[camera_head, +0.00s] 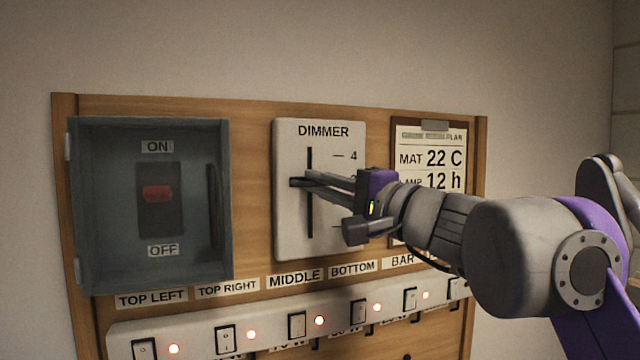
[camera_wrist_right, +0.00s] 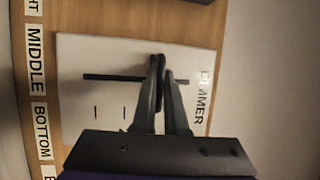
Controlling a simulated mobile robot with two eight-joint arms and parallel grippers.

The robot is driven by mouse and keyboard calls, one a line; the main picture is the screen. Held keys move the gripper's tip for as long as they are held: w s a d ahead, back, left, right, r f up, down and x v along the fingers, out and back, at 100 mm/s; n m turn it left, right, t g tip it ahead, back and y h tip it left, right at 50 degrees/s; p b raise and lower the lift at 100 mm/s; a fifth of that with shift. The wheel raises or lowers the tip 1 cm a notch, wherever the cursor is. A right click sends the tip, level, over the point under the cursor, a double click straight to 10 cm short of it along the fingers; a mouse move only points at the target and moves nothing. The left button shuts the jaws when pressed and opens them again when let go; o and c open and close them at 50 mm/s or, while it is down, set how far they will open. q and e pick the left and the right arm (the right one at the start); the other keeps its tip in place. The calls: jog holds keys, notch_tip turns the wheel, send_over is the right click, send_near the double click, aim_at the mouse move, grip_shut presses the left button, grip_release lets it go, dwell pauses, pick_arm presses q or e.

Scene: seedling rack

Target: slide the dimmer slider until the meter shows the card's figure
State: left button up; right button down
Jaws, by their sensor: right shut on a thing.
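The dimmer (camera_head: 290,230) is a pale panel with a dark vertical slot and a scale; the figure 4 shows near its top. Its dark slider knob (camera_head: 296,182) sits above the middle of the slot. My right gripper (camera_head: 306,180) is shut on the slider knob, reaching in from the right. In the right wrist view the dimmer panel (camera_wrist_right: 85,55) lies sideways, and my right gripper's fingers (camera_wrist_right: 163,75) close at the slot. The card (camera_head: 430,148) at right reads MAT 22 C and 12 h; my arm hides its lower part. I see no meter. My left gripper is out of view.
A grey switch box (camera_head: 90,200) with a red ON/OFF switch (camera_head: 157,193) is left of the dimmer. Below runs a white strip (camera_head: 200,345) of rocker switches with lit red lamps and labels above. All are on a wooden board (camera_head: 255,130) against a plain wall.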

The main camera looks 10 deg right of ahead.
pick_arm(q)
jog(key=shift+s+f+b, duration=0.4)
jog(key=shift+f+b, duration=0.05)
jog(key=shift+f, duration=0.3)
pick_arm(e)
notch_tip(320, 180, down, 4)
jog(key=shift+f, duration=0.1)
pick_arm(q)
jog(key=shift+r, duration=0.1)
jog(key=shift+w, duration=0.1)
pick_arm(e)
jog(key=c, duration=0.9)
grip_release()
jog(key=shift+c, duration=0.2)
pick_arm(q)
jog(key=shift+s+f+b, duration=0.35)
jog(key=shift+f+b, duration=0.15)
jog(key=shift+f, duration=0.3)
pick_arm(e)
jog(key=v, duration=1)
jog(key=shift+s+d, duration=0.2)
jog(key=shift+s, duration=0.15)
